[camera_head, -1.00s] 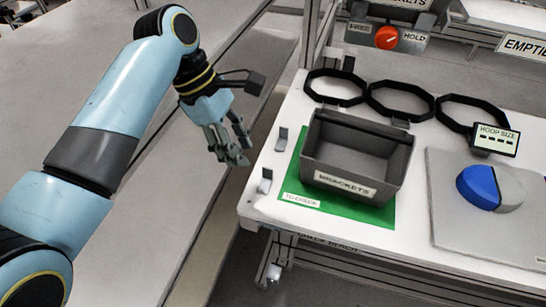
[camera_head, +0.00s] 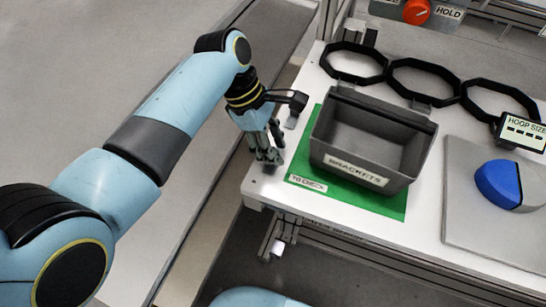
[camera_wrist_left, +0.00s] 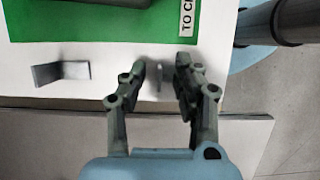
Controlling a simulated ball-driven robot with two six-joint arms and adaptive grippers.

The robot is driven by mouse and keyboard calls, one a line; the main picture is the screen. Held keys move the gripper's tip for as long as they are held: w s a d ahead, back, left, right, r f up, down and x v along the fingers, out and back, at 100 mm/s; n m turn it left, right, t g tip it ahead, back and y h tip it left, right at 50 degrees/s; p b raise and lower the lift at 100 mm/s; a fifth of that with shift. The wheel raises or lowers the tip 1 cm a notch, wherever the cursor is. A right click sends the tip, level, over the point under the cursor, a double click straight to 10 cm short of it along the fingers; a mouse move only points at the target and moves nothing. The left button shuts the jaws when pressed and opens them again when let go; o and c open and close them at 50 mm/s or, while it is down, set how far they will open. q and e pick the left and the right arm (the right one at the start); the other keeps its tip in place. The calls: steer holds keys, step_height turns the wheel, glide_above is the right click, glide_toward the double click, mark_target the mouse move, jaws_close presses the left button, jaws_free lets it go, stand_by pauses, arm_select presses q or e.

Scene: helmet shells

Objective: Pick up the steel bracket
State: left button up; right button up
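My left gripper (camera_head: 268,157) is at the left edge of the white table, beside the green mat. In the left wrist view its fingers (camera_wrist_left: 160,70) are open, with a small grey steel bracket (camera_wrist_left: 158,78) between the fingertips. I cannot tell whether they touch it. In the head view the gripper hides that bracket. A second steel bracket (camera_wrist_left: 60,73) lies to the left in the wrist view, clear of the fingers. In the head view it stands near the mat's upper left edge (camera_head: 292,118). My right gripper is not in view.
A grey bin labelled BRACKETS (camera_head: 357,172) stands on the green mat (camera_head: 378,208), close right of the gripper. Black hoops (camera_head: 425,78) lie behind it. A grey plate (camera_head: 470,225) with a blue-and-grey shell (camera_head: 497,183) is at the right.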

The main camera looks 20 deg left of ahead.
arm_select(q)
steer(key=shift+d+f, duration=0.1)
steer(key=shift+f, duration=0.2)
jaws_close()
steer(key=shift+r, duration=0.15)
